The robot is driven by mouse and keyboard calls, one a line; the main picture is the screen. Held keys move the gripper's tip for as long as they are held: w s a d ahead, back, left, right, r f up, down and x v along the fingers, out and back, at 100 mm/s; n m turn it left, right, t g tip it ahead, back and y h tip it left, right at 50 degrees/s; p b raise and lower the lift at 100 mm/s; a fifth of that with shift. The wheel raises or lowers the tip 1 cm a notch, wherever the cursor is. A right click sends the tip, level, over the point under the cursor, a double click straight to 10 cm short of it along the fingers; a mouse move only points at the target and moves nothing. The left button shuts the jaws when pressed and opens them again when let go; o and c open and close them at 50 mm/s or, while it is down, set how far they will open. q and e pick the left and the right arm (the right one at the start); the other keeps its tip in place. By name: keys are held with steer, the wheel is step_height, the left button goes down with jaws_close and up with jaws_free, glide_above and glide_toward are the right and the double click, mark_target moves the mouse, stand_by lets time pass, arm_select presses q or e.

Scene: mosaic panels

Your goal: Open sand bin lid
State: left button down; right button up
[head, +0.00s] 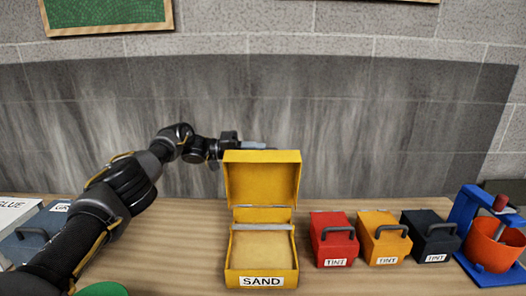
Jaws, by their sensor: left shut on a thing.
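The yellow sand bin (262,281) stands on the wooden table at the middle, with a white SAND label on its front. Its lid (262,182) is tilted up and stands open at the back. Pale sand (261,249) shows inside. My left gripper (256,146) is at the top edge of the raised lid, reaching in from behind and left. Its fingers are partly hidden by the lid, and it is shut on the lid. My right gripper is not in view.
Red (334,239), yellow (384,238) and dark (431,236) TINT boxes with handles stand right of the bin. An orange bucket in a blue stand (494,243) is at far right. A blue-grey box (38,238) and a GLUE box (12,212) are at left.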

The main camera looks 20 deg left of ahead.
arm_select(q)
steer(key=shift+w, duration=0.1)
stand_by(0.3)
steer(key=c, duration=1.5)
jaws_free()
steer(key=shift+w+f, duration=0.1)
steer(key=shift+o, duration=0.2)
steer(key=shift+a+f+b, duration=0.1)
steer(key=shift+a+b, duration=0.2)
steer(key=shift+a, duration=0.05)
steer(key=b+v, duration=0.3)
steer(key=v, duration=0.7)
